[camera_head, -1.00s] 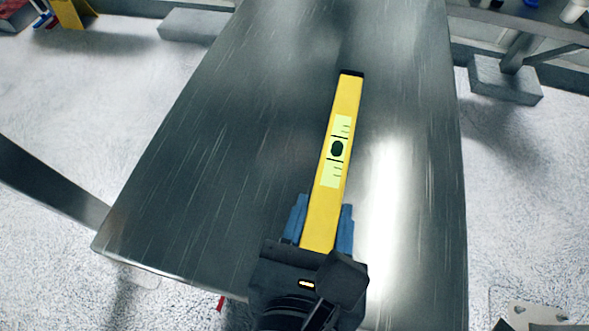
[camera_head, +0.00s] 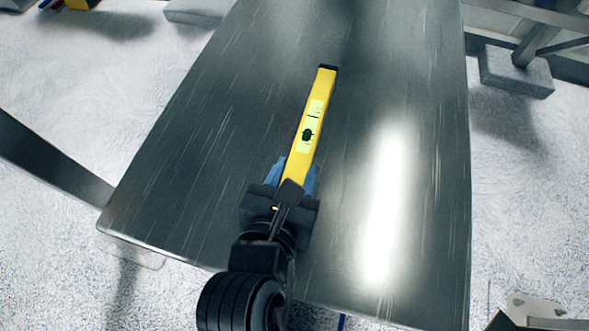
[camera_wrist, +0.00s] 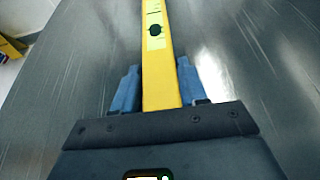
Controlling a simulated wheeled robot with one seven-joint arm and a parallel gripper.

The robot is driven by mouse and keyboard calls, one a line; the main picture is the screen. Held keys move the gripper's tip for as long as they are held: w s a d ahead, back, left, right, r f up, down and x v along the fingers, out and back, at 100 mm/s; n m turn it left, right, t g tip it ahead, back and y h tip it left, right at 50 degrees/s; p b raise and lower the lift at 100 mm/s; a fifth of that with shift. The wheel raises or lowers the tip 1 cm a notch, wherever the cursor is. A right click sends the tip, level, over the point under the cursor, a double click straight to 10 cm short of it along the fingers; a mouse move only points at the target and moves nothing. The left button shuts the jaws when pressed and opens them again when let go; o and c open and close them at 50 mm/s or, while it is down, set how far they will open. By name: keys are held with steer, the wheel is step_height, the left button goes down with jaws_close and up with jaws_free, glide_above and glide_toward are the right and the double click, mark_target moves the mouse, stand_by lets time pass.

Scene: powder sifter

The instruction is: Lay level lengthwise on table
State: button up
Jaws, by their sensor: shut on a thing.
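The yellow level (camera_head: 308,130) has a black end cap and a pale vial window with a dark bubble mark. It points away from me, roughly along the table's (camera_head: 190,190) length and tilted slightly to the right in the head view. My gripper (camera_head: 292,172) has its blue fingers shut on the near end of the level. In the wrist view the level (camera_wrist: 160,75) runs between the two blue fingers (camera_wrist: 157,85). It is over the grey metal table; I cannot tell whether its underside touches the surface. The level's near end is hidden by my gripper.
The tabletop around the level is bare, with a bright reflection (camera_head: 385,210) to the right. The table's front edge lies near my arm. Grey blocks (camera_head: 515,72) stand on the floor beyond the table's sides.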

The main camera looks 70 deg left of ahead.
steer(key=o, duration=1.2)
steer(key=v, duration=1.2)
steer(key=shift+r, duration=0.15)
